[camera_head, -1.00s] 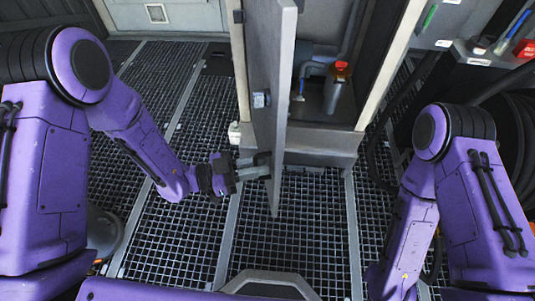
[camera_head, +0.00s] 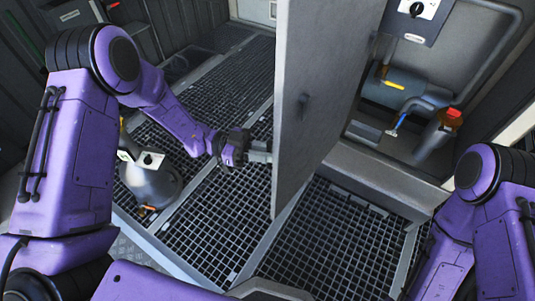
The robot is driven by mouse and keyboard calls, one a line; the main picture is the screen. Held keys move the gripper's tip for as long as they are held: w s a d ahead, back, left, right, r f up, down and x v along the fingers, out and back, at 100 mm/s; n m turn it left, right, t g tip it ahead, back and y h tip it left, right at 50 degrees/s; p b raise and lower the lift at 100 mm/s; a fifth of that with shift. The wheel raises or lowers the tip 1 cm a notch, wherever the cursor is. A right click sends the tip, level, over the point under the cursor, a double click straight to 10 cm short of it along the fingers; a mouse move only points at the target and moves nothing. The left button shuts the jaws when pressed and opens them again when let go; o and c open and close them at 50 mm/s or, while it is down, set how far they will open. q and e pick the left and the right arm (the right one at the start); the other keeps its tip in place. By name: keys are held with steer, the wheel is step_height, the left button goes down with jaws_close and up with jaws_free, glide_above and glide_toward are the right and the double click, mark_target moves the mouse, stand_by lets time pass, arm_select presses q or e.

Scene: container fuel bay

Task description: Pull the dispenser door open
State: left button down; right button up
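The grey dispenser door (camera_head: 325,85) stands open in the middle of the head view, swung out from the cabinet. Its broad face is turned to the right, toward the open recess. My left gripper (camera_head: 262,151) is at the door's left side, with its fingertips touching or very close to that face. The door's edge hides the tips, so I cannot tell whether it is open or shut or holds a handle. My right arm comes in at the lower right; its gripper is not in view.
The dispenser recess (camera_head: 365,133) holds a grey container with a red cap (camera_head: 437,134), a blue-tipped nozzle (camera_head: 399,124) and piping. Grated floor (camera_head: 335,235) is clear before the recess.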

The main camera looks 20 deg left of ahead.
arm_select(q)
steer(key=shift+w+r, duration=0.1)
steer(key=shift+r, duration=0.05)
steer(key=c, duration=1.3)
jaws_free()
steer(key=shift+d, duration=0.1)
steer(key=shift+o, duration=0.2)
steer(key=a, duration=1)
steer(key=shift+a, duration=0.3)
steer(key=shift+s, duration=0.2)
